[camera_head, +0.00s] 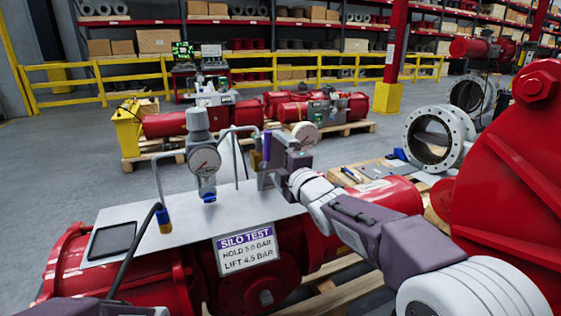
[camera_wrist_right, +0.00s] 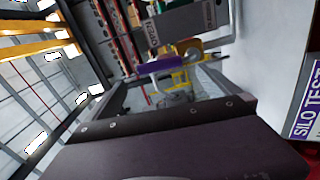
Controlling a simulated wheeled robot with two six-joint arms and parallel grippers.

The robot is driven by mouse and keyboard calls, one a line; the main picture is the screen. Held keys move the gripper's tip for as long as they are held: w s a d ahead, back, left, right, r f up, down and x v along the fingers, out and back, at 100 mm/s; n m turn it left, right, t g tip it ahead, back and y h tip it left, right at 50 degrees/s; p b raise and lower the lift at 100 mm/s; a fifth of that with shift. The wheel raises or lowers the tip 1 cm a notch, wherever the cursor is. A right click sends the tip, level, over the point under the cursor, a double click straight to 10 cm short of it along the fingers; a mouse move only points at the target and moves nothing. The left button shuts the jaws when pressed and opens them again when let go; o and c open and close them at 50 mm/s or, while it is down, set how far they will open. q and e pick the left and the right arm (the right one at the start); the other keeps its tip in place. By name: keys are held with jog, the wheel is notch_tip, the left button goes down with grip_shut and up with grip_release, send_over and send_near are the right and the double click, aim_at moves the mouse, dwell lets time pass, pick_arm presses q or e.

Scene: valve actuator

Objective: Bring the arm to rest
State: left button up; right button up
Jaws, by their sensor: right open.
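My right arm reaches in from the lower right over the red valve actuator (camera_head: 330,240). My right gripper (camera_head: 264,172) is open above the grey plate, close to a purple-handled part (camera_head: 267,146) on the pipework. The purple part also shows in the right wrist view (camera_wrist_right: 160,65), just beyond the gripper; whether they touch I cannot tell. Only a dark piece of my left arm shows at the bottom left edge; the left gripper is out of frame.
A regulator with a gauge (camera_head: 204,160), a dark tablet (camera_head: 111,240) and a blue-tipped hose (camera_head: 163,219) are on the plate (camera_head: 150,235). A "SILO TEST" sign (camera_head: 246,249) hangs at its front. A large red housing (camera_head: 515,170) stands at right. Grey floor (camera_head: 70,160) lies behind.

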jog(key=shift+v, duration=1.05)
jog(key=s+d+f+m+g+h, duration=0.2)
jog(key=s+d+f+m+g, duration=0.15)
jog(key=f, duration=0.55)
jog(key=s+d+f+m+g+h, duration=0.1)
jog(key=s+d+f+m+g, duration=0.2)
jog(key=f, duration=0.5)
jog(key=s+d+f+m+g+h, duration=0.2)
jog(key=s+d+f+m, duration=0.25)
jog(key=f, duration=0.45)
jog(key=s+f+m+g, duration=0.4)
jog(key=s+f+m, duration=0.1)
jog(key=s, duration=0.5)
jog(key=s+f+m+g, duration=0.4)
jog(key=s+f+m, duration=0.15)
jog(key=s, duration=0.35)
notch_tip(320, 180, up, 33)
jog(key=p, duration=3.2)
jog(key=shift+d+f+p, duration=0.25)
jog(key=shift+p, duration=0.05)
